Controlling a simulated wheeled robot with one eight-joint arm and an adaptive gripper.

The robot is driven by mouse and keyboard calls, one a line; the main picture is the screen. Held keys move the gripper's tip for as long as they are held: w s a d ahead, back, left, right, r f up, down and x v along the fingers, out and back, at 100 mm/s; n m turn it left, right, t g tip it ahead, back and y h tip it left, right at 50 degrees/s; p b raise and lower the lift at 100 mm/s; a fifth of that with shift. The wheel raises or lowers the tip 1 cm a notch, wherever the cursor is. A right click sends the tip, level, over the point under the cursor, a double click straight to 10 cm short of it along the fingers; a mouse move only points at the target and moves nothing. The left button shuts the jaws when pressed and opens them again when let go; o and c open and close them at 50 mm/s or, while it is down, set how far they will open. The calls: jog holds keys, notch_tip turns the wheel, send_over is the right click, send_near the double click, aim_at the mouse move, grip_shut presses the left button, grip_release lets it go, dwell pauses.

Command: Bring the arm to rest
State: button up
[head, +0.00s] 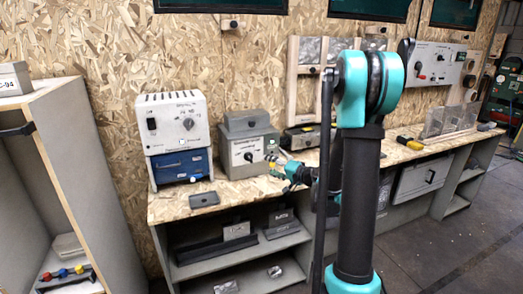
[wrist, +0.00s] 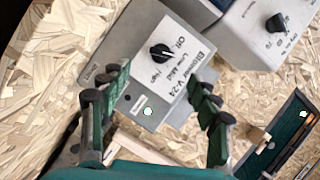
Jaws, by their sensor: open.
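My arm stretches over the workbench (head: 165,210), with my gripper (head: 278,166) just in front of a grey box unit (head: 250,150). In the wrist view my gripper (wrist: 158,78) is open, its two dark green padded fingers spread with nothing between them. Beyond them is the grey unit's label plate (wrist: 170,60), reading "Blower V-24". The black knob (wrist: 159,53) on the plate shows between the fingertips and appears apart from them. A large link of my arm hides part of the bench in the head view.
A white unit (head: 172,115) above a blue box (head: 180,166) stands left of the grey unit. A small dark block (head: 203,200) lies at the bench's front. A yellow tool (head: 410,143) lies farther right. A tall cabinet (head: 75,150) stands at left; open floor (head: 480,230) is at right.

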jog(key=s+d+f+n+g+h, duration=0.2)
jog(key=s+d+f+h, duration=0.1)
jog(key=s, duration=0.7)
jog(key=s+d+f+n+g+h, duration=0.1)
jog(key=s+d+f+g+h, duration=0.1)
jog(key=s, duration=0.9)
jog(key=s+d+f+n+g+h, duration=0.2)
jog(key=s+d+f+g+h, duration=0.1)
jog(key=s, duration=0.8)
notch_tip(320, 180, down, 3)
jog(key=shift+s+d+r+n+g+h, duration=0.15)
jog(key=shift+d+n+g+h, duration=0.3)
jog(key=shift+h, duration=0.65)
jog(key=shift+a, duration=0.1)
